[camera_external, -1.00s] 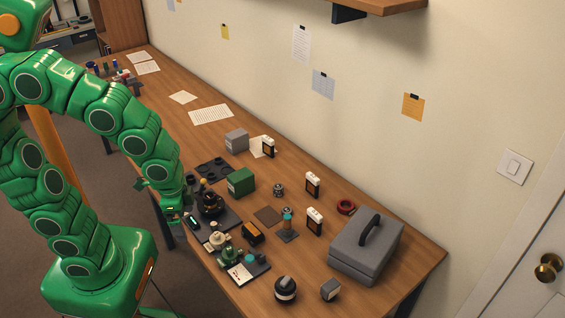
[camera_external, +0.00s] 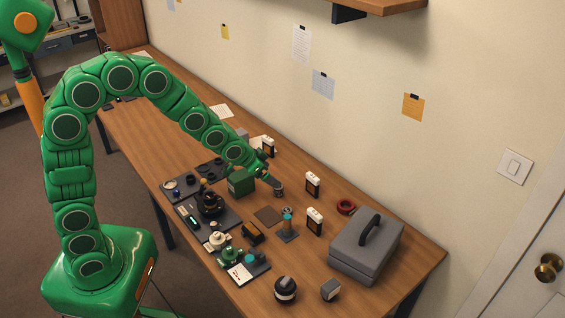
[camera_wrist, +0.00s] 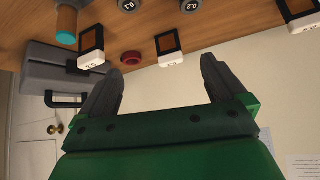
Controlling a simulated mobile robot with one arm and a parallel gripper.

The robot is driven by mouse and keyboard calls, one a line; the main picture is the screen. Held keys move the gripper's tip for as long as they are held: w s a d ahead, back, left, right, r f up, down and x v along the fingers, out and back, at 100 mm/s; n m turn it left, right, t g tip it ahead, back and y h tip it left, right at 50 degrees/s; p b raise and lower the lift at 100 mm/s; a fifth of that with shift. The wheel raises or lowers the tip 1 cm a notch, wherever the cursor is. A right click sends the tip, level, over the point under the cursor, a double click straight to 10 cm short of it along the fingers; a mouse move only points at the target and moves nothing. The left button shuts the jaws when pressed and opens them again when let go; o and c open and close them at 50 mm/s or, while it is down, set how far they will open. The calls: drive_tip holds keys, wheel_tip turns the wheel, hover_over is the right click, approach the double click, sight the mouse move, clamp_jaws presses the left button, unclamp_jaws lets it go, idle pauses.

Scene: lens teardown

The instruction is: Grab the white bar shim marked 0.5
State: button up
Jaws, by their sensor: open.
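Three white-topped bars in dark frames stand on the table: one at the back (camera_external: 268,143), one in the middle (camera_external: 313,179) and one nearer the front (camera_external: 315,213). In the wrist view they show at left (camera_wrist: 93,60), centre (camera_wrist: 171,61) and right edge (camera_wrist: 304,22). Their small markings are too blurred to tell which reads 0.5. My gripper (camera_external: 270,178) is above the table, left of the middle bar and next to the green box. In the wrist view my gripper (camera_wrist: 160,75) has its fingers wide apart, with nothing between them.
Round pieces marked 0.1 (camera_wrist: 129,5) and 0.2 (camera_wrist: 192,6) show in the wrist view. A green box (camera_external: 240,182), teal-topped post (camera_external: 288,224), red ring (camera_external: 346,207) and grey case (camera_external: 366,247) stand nearby. The wall is behind the bars.

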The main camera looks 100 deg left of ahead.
drive_tip(key=s+a+f+n+t+y, duration=0.1)
drive_tip(key=a+f+y, duration=0.1)
drive_tip(key=a, duration=0.6)
drive_tip(key=s+a+f+n+t+y, duration=0.1)
drive_tip(key=a+f, duration=0.2)
drive_tip(key=a, duration=0.4)
drive_tip(key=n+y, duration=0.2)
drive_tip(key=y, duration=0.1)
approach(266, 142)
drive_tip(key=x, duration=0.3)
drive_tip(key=shift+w+a+f, duration=0.1)
drive_tip(key=shift+w+a, duration=0.05)
drive_tip(key=shift+w, duration=0.05)
drive_tip(key=shift+x, duration=3.9)
drive_tip(key=shift+s, duration=0.1)
drive_tip(key=shift+c, duration=0.5)
drive_tip(key=c, duration=1)
